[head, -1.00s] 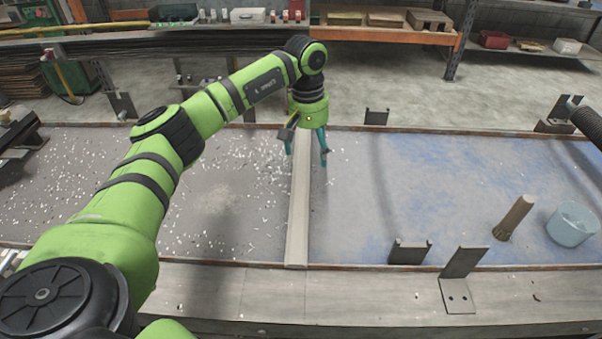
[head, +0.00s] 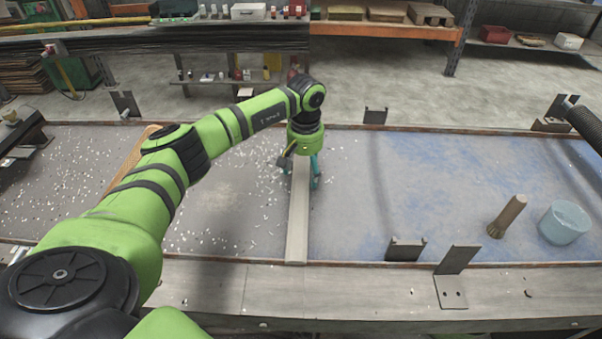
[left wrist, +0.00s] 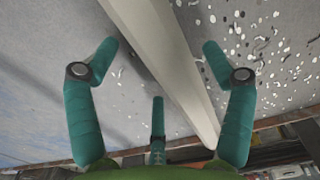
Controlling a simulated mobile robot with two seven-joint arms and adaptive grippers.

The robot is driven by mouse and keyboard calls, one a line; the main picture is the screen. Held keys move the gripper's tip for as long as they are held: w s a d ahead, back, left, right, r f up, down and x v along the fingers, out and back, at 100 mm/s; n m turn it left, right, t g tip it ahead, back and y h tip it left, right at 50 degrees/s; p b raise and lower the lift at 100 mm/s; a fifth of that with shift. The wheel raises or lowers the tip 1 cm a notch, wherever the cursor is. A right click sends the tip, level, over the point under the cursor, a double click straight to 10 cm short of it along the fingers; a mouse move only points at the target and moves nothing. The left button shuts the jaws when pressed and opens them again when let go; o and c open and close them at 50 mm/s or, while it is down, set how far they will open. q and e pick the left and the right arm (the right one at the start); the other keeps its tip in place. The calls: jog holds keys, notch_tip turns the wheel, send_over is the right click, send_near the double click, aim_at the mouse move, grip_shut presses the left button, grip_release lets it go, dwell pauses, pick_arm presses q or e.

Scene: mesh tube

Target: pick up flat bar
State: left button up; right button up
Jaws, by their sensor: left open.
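The flat bar (head: 299,215) is a long, pale grey strip lying across the bench from its front edge towards the back. In the left wrist view the bar (left wrist: 165,55) runs diagonally between the spread fingers. My left gripper (head: 303,178) is over the far half of the bar, pointing down, with teal fingers on either side of it. In the left wrist view my left gripper (left wrist: 160,65) is open and its fingers do not touch the bar. The bar's far end is partly hidden behind the gripper in the head view. My right gripper is not in view.
The bench top (head: 400,180) has white chips on the left and blue stains on the right. Metal brackets (head: 406,249) stand along the edges. A tan perforated piece (head: 128,165) lies behind my left arm.

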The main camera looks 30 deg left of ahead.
aim_at(308, 173)
pick_arm(q)
jog(key=shift+s, duration=0.1)
grip_shut()
jog(key=shift+s+d, duration=0.1)
jog(key=shift+s, duration=0.15)
jog(key=shift+w+r, duration=0.1)
jog(key=shift+r, duration=0.05)
jog(key=shift+w+r+b, duration=0.2)
jog(key=shift+r+b, duration=0.15)
jog(key=shift+b, duration=0.1)
jog(key=r, duration=0.1)
jog(key=r+b, duration=0.1)
jog(key=r, duration=0.1)
jog(key=shift+w+d+b, duration=0.1)
jog(key=shift+w+b, duration=0.2)
jog(key=shift+w, duration=0.05)
jog(key=w+d+r+b, duration=0.3)
jog(key=w+d+r, duration=0.3)
jog(key=d, duration=0.3)
jog(key=shift+r, duration=0.5)
jog(key=shift+w, duration=0.1)
